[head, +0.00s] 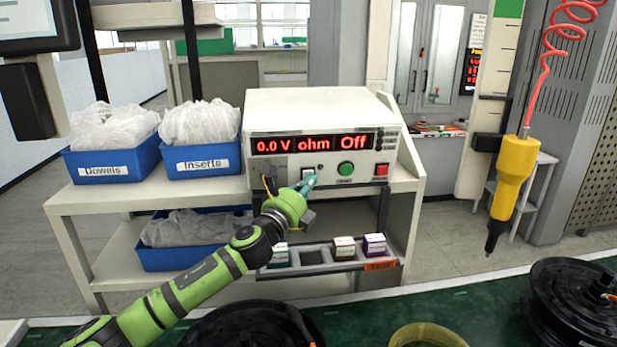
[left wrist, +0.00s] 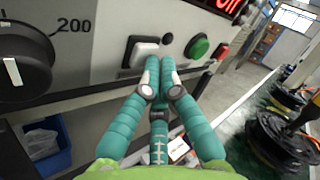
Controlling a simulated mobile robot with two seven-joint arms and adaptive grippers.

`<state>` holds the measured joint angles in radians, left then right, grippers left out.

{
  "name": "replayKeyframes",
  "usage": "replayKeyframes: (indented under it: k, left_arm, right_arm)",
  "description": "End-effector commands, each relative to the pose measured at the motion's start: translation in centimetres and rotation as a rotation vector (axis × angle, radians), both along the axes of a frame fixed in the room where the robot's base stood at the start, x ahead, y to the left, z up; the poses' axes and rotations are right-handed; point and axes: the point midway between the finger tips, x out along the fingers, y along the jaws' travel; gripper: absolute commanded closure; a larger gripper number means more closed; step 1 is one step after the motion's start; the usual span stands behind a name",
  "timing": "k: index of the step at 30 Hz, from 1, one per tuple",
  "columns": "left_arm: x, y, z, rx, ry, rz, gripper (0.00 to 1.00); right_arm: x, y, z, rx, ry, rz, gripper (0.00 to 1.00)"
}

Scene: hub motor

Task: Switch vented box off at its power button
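The vented box (head: 318,108) is a white instrument on the shelf top, with a red display reading "0.0 V ohm Off". Its front carries a white push button in a black frame (left wrist: 147,50), a green round button (head: 345,169) and a red button (head: 381,170). Which one is the power button I cannot read. My left gripper (head: 309,182) is at the front panel by the white button. In the left wrist view its teal fingers (left wrist: 160,66) are together with nothing seen between them, just right of the white button. Contact is unclear. My right gripper is not in view.
Blue bins (head: 201,160) with bagged parts stand left of the box. A tray with small boxes (head: 344,248) is on the shelf below. A yellow tool (head: 514,175) hangs at right on a red coil. Black motors (head: 572,295) lie on the green bench in front.

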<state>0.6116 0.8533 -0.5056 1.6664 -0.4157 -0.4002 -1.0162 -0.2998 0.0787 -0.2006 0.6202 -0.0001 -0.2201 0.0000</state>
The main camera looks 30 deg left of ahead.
Motion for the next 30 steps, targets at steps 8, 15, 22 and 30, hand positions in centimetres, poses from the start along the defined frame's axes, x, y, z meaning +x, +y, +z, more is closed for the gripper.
replayKeyframes:
  k: [8,15,22,30]
  left_arm:
    - [-1.1,-0.8,-0.2,0.001,0.000,0.000,1.00]
    - [-1.2,-0.9,-0.2,0.001,0.000,0.002,1.00]
    - [-1.9,-1.5,-0.4,0.000,0.001,-0.002,1.00]
    - [-4.1,-3.1,-0.8,0.000,0.001,-0.001,1.00]
  right_arm:
    - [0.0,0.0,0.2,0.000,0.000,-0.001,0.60]
    - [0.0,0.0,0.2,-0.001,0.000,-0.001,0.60]
    - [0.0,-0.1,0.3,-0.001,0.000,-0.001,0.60]
    - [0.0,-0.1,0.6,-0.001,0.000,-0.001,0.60]
